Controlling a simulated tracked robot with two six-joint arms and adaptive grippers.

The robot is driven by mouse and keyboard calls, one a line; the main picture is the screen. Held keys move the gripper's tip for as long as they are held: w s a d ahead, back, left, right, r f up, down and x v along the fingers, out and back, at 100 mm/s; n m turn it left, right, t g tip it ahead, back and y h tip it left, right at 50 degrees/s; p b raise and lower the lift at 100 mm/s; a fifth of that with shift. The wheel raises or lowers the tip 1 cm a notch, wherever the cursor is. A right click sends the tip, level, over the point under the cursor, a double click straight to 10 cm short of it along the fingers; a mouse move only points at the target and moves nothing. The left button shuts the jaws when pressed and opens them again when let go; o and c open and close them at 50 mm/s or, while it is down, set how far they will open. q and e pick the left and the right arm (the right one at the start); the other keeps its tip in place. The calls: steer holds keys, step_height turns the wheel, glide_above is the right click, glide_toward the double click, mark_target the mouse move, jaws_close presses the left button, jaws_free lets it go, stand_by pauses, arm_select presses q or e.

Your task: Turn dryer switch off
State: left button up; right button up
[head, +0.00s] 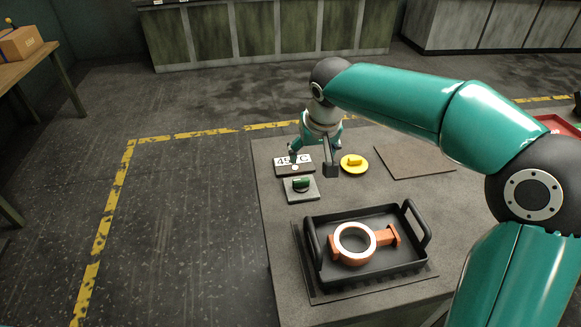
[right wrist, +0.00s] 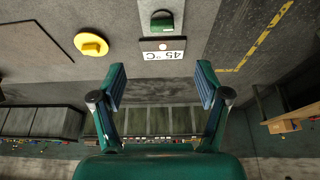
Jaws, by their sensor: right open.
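A green rotary switch (head: 302,184) sits on a small grey plate on the table, just in front of a "45 °C" sign (head: 282,161). Its ridge lies roughly sideways. In the right wrist view the green switch (right wrist: 162,21) is at the top middle, with the upside-down sign (right wrist: 150,57) below it. My right gripper (head: 315,148) is above the table by the sign, behind the switch and apart from it. In the right wrist view its two fingers (right wrist: 161,78) are spread with nothing between them. My left gripper is not in view.
A yellow knob (head: 354,161) on a round base stands right of the sign. A black tray (head: 317,272) with upright handles holds an orange valve casting (head: 386,238) at the front. A flat brown plate (head: 414,161) lies at the back right. The table's left strip is clear.

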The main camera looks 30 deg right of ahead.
glide_toward(301, 180)
steer(key=x, duration=0.9)
steer(key=shift+w+f+p, duration=0.15)
steer(key=shift+f+p, duration=0.05)
steer(key=shift+p, duration=0.2)
steer(key=c, duration=1.2)
